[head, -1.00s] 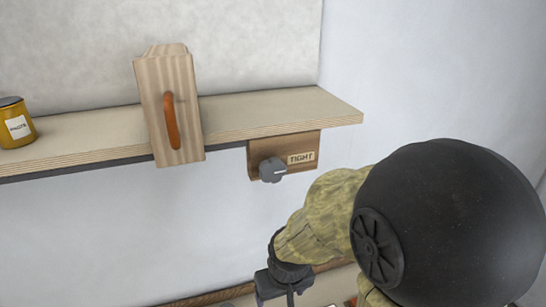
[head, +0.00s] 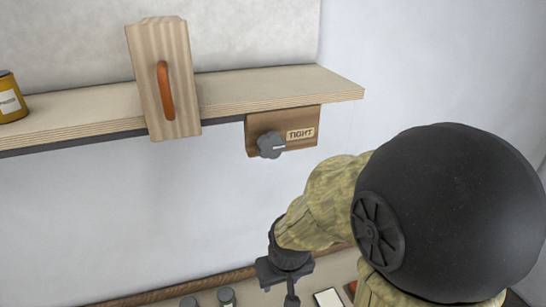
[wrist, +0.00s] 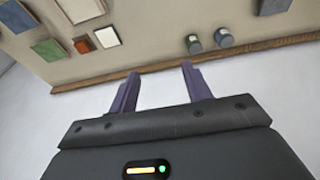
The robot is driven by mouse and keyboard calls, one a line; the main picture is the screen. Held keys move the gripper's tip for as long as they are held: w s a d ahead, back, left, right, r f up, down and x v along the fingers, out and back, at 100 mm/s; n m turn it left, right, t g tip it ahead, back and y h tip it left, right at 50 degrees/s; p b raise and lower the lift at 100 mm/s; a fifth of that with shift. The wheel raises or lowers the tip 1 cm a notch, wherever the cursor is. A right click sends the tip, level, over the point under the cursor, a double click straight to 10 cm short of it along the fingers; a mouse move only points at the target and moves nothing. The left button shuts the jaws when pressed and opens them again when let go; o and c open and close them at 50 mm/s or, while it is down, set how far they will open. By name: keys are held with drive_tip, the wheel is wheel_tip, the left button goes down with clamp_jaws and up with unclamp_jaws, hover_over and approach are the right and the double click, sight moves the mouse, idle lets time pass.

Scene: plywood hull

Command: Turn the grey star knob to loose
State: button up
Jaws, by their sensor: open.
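The grey star knob (head: 270,145) is on a brown wooden block (head: 258,127) under the right end of the plywood shelf. A label reading TIGHT (head: 300,134) is on the block to the right of the knob, and a pale line on the knob points toward it. My gripper (wrist: 160,82) shows in the wrist view with its two purple fingers apart and nothing between them. In the head view my wrist is below the knob, apart from it, and the fingers are not clearly seen. The knob is not in the wrist view.
A wooden block with an orange handle (head: 165,90) stands at the shelf (head: 260,92), left of the knob. A yellow jar (head: 10,100) is at the far left. Below, several flat items and two small jars (wrist: 208,41) lie on a pale surface with a wooden edge (wrist: 100,81).

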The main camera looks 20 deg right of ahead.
drive_tip(key=s+b+x, duration=0.2)
drive_tip(key=b+x, duration=0.6)
drive_tip(key=x, duration=0.1)
drive_tip(key=shift+f, duration=0.45)
drive_tip(key=shift+c, duration=0.2)
